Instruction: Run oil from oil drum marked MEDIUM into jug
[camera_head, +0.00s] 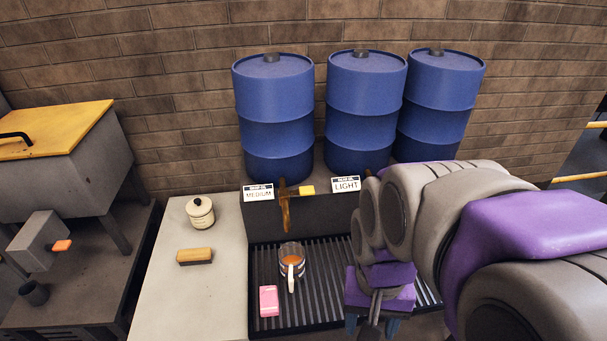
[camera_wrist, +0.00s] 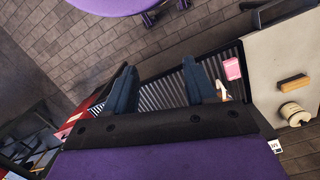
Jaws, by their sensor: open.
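The blue drum (camera_head: 275,110) at the left of the row stands behind the MEDIUM label (camera_head: 258,192). Its tap has a yellow handle (camera_head: 307,190) pointing right. A brown vertical shape (camera_head: 286,212) hangs below the tap; I cannot tell whether it is spout or running oil. The clear jug (camera_head: 292,262) stands upright on the grate below, with amber liquid inside and a pale handle towards me.
The ribbed grate (camera_head: 330,312) holds a pink block (camera_head: 269,301). A brush (camera_head: 195,256) and a cream pot (camera_head: 200,212) stand on the left counter (camera_head: 160,300). The LIGHT label (camera_head: 346,184) and two more drums (camera_head: 366,110) are to the right, partly behind my arm.

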